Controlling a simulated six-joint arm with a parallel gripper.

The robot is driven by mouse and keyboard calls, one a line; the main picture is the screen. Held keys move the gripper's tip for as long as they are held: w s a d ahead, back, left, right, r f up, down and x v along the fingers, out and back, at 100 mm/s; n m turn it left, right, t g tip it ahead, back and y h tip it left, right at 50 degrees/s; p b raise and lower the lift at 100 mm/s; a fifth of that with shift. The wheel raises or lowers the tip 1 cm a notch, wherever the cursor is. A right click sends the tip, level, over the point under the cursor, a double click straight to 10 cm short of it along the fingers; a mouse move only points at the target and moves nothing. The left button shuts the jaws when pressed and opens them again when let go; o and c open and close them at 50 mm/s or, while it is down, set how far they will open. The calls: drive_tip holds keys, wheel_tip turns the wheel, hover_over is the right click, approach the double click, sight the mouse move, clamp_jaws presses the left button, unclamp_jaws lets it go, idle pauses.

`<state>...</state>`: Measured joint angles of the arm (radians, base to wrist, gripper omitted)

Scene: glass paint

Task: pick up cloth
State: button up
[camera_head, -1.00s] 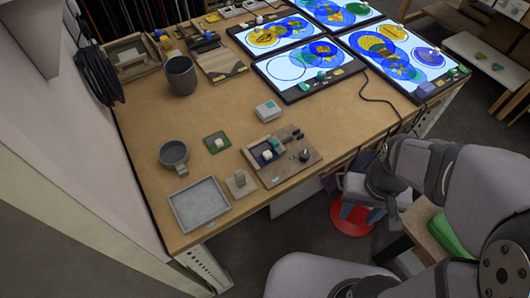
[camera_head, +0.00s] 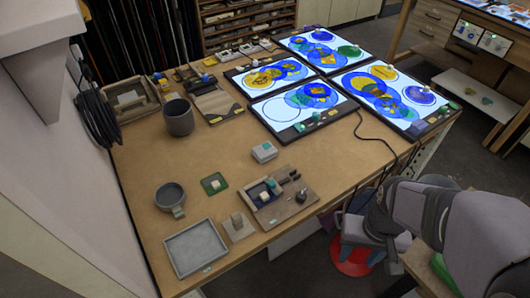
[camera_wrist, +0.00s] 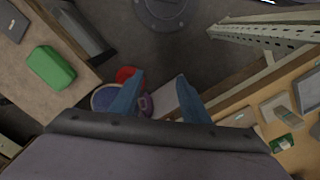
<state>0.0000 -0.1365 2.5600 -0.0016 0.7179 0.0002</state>
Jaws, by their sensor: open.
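No thing is plainly a cloth. A soft-edged green item (camera_wrist: 51,67) lies on a wooden surface at the left of the wrist view and may be the cloth, but I cannot tell. In the head view, the green item (camera_head: 446,272) is partly hidden behind my arm at the lower right. My gripper (camera_wrist: 160,88) has its two blue fingers spread apart with nothing between them. In the head view, my gripper (camera_head: 362,258) hangs beyond the table's near edge, over a red round base on the floor.
Bare tabletop lies around the middle. A red round base (camera_wrist: 126,74) is below my gripper.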

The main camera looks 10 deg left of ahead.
idle(0.4)
drive_tip(key=o, duration=0.7)
